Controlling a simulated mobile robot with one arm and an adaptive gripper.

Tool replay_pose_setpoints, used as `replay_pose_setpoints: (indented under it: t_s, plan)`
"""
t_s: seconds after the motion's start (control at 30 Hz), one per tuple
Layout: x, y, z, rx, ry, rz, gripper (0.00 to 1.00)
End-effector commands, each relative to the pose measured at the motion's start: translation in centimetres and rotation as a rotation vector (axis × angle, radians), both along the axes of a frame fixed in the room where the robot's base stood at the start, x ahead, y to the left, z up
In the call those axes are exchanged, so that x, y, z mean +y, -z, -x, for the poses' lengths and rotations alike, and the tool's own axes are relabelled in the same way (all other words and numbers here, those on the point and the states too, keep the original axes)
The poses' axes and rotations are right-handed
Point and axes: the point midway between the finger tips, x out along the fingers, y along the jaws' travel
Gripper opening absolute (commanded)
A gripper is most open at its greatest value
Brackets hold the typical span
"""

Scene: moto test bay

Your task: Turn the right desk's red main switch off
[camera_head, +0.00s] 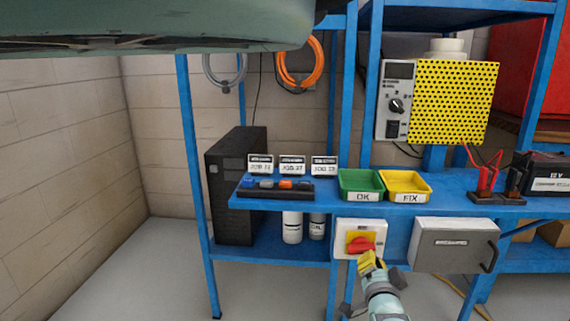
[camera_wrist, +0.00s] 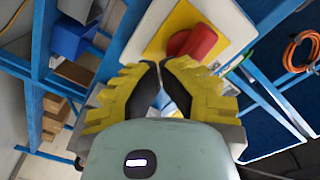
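The main switch is a red handle (camera_head: 360,244) on a yellow plate (camera_head: 353,237) in a white box (camera_head: 343,227), mounted on the front of the blue desk. The handle lies roughly sideways in the head view. My gripper (camera_head: 369,257) is just below and in front of it. In the wrist view the red handle (camera_wrist: 193,41) sits just beyond my yellow fingertips (camera_wrist: 160,63), up and to the right. The fingertips are almost together, with nothing seen between them. I cannot tell whether they touch the handle.
A grey lidded box (camera_head: 452,245) hangs right of the switch. Above, the desk carries a green bin (camera_head: 362,198), a yellow bin (camera_head: 408,200) and a battery (camera_head: 541,185). A black cabinet (camera_head: 231,205) stands left. The floor at left (camera_head: 140,275) is clear.

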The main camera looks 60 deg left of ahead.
Motion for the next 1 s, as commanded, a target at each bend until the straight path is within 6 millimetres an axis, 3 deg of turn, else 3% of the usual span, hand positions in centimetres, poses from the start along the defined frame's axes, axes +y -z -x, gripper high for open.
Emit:
replay_pose_setpoints:
  t_s: [0.03,1.0]
  plan:
    - [0.16,-1.85,-0.64,-0.023,0.005,-0.031,0.0]
    - [0.22,-2.77,-0.64,-0.027,0.005,-0.035,0.0]
